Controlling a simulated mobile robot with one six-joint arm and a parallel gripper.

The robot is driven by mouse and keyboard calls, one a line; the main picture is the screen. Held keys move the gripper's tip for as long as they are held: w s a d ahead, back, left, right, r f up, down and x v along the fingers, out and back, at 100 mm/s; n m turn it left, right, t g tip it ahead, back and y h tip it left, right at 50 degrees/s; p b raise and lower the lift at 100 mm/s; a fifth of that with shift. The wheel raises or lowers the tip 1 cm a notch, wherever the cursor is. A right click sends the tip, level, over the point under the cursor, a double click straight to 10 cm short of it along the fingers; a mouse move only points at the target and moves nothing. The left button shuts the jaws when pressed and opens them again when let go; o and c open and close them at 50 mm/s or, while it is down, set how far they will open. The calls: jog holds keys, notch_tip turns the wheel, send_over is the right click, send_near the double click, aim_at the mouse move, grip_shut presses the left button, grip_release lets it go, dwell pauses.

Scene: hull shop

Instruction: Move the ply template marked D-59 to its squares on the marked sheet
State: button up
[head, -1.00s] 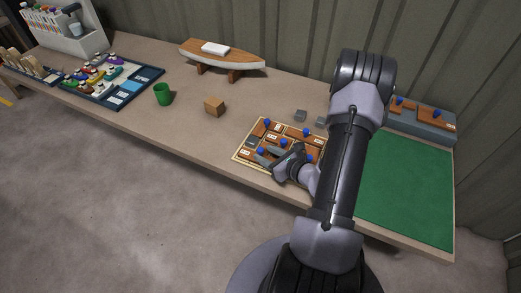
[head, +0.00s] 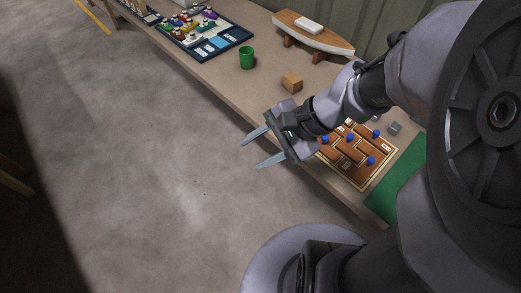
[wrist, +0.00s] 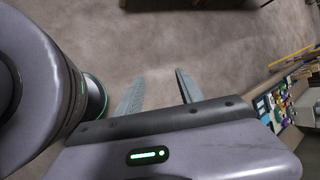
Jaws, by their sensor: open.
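In the head view the marked sheet (head: 361,187) lies on the bench, partly hidden behind my arm. Several brown ply templates (head: 345,152) with blue knobs lie on it. Their labels are too small to read, so I cannot tell which one is D-59. My gripper (head: 257,150) is open and empty, out past the bench's front edge over the floor, left of the sheet. In the wrist view my gripper (wrist: 158,88) shows its two fingers apart with only bare floor beyond them.
A wooden block (head: 292,83), a green cup (head: 247,58) and a model boat hull (head: 313,33) stand on the bench. A grey block (head: 394,128) is behind the sheet. A green mat (head: 398,190) lies to its right.

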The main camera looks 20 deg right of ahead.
jog(key=s+a+r+n+t+h+b, duration=0.2)
jog(key=s+r+n+h, duration=0.3)
jog(key=n, duration=0.4)
jog(key=shift+s+r, duration=0.3)
jog(key=shift+s, duration=0.4)
dwell(0.3)
